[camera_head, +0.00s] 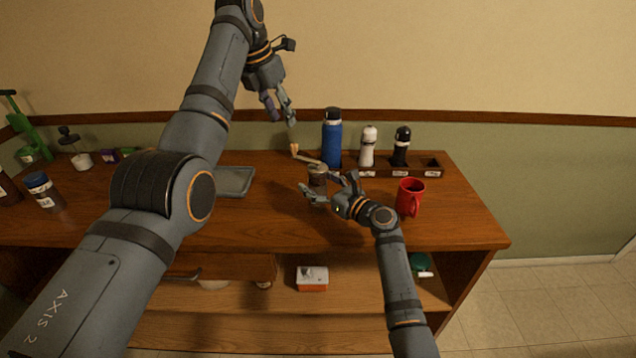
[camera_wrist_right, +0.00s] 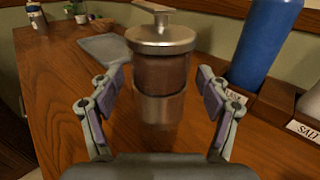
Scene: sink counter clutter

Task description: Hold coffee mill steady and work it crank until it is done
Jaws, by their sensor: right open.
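The coffee mill (camera_head: 317,180) stands upright on the wooden counter, with a metal lid and a crank (camera_head: 310,160) on top ending in a light wooden knob (camera_head: 294,149). In the right wrist view the mill (camera_wrist_right: 162,75) shows a brown body above a metal lower part. My right gripper (camera_head: 322,192) is open, its fingers on either side of the mill, with gaps visible between fingers and mill in the wrist view (camera_wrist_right: 162,100). My left gripper (camera_head: 280,112) is raised above the counter, up and left of the crank knob, empty; its fingertips look apart.
A blue bottle (camera_head: 332,142) stands just behind the mill. A wooden rack (camera_head: 420,172) holds a white shaker (camera_head: 368,147) and a black shaker (camera_head: 402,147). A red mug (camera_head: 410,197) stands to the right. A grey tray (camera_head: 236,181) lies left of the mill.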

